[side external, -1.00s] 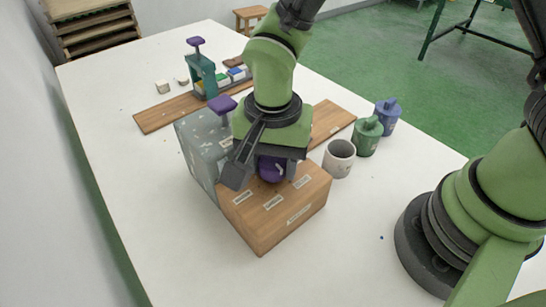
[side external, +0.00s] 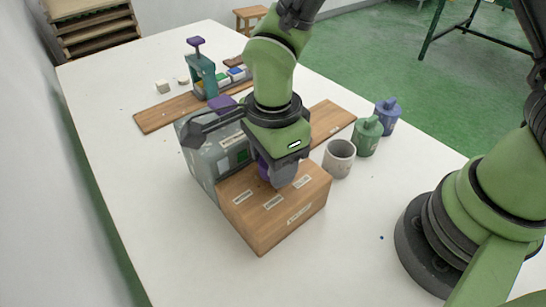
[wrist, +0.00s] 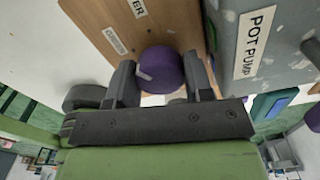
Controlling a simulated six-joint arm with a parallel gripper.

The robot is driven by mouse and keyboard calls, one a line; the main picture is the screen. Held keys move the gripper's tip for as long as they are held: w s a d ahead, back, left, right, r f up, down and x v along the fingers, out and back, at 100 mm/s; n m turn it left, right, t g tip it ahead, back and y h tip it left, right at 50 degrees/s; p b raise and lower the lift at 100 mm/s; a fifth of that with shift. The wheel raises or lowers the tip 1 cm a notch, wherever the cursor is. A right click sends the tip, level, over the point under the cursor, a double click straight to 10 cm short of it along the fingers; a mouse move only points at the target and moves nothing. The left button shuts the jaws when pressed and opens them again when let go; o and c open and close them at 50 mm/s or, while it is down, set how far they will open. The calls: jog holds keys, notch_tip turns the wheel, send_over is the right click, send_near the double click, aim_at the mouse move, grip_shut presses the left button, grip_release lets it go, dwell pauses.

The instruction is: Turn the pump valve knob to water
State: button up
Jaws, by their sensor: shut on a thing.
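The purple valve knob (wrist: 163,70) sits on the wooden block's top between my gripper's fingers in the wrist view. A pale mark shows on its left side there. In the side view the knob (side external: 263,169) is mostly hidden behind my gripper. My gripper (wrist: 160,64) is shut on the knob from both sides; in the side view my gripper (side external: 276,176) is over the block's back part. The wooden block (side external: 290,225) has several white labels on top. One label (wrist: 138,8) ends in "ER"; another label (wrist: 115,40) is too blurred to read.
A grey box (side external: 200,163) labelled "POT PUMP" in the wrist view adjoins the block. A purple handle (side external: 222,104) stands above it. A pale mug (side external: 339,160), a green jar (side external: 367,137) and a blue jar (side external: 387,116) stand right. The front table is clear.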

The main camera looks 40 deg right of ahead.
jog(key=m, duration=0.7)
dwell(0.7)
jog(key=o, duration=0.7)
jog(key=shift+c, duration=0.2)
notch_tip(320, 180, up, 10)
jog(key=shift+r, duration=0.1)
